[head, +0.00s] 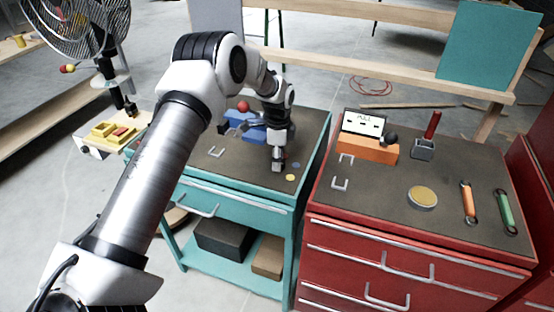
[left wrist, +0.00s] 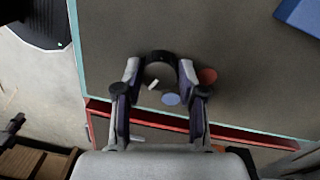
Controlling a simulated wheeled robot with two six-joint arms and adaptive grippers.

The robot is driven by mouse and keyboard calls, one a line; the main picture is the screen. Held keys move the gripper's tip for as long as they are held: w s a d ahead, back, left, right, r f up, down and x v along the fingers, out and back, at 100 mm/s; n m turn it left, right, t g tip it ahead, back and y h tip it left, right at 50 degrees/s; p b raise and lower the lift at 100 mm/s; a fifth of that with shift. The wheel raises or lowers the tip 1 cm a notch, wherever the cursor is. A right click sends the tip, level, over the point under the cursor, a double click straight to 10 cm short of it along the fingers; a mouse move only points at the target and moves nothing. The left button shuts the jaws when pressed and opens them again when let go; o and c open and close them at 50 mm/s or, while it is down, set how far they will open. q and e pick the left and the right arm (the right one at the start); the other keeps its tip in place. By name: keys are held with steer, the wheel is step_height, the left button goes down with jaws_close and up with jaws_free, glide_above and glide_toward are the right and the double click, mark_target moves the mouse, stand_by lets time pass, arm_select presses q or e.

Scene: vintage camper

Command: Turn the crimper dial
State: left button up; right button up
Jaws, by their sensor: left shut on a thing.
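My left gripper (head: 278,166) points down at the top of the teal cart (head: 310,150), near its right edge. In the left wrist view its two fingers (left wrist: 160,75) are shut on the sides of a round dark dial (left wrist: 161,58), the crimper dial. A short white mark (left wrist: 153,84) shows between the fingers. A red-brown disc (left wrist: 207,76) and a blue disc (left wrist: 171,99) lie beside the dial. In the head view the gripper hides the dial, and a yellow disc (head: 290,178) shows beside it. My right gripper is in neither view.
A blue tool (head: 245,130) with a red ball (head: 243,106) stands behind the gripper on the cart. A red cabinet (head: 335,225) across a narrow gap bears an orange block (head: 368,150), a round yellow-topped tin (head: 422,197) and wrenches. A fan (head: 80,30) stands at the left.

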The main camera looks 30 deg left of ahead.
arm_select(q)
steer(key=shift+s+d+f+m, duration=0.1)
steer(key=shift+s+f+m, duration=0.1)
steer(key=shift+m, duration=0.6)
steer(key=shift+w, duration=0.1)
steer(key=o, duration=1.1)
steer(key=shift+o, duration=0.2)
steer(key=shift+w+d, duration=0.1)
steer(key=shift+w, duration=0.05)
steer(key=shift+r, duration=0.15)
steer(key=shift+r, duration=0.3)
step_height(320, 180, up, 11)
steer(key=shift+w, duration=0.4)
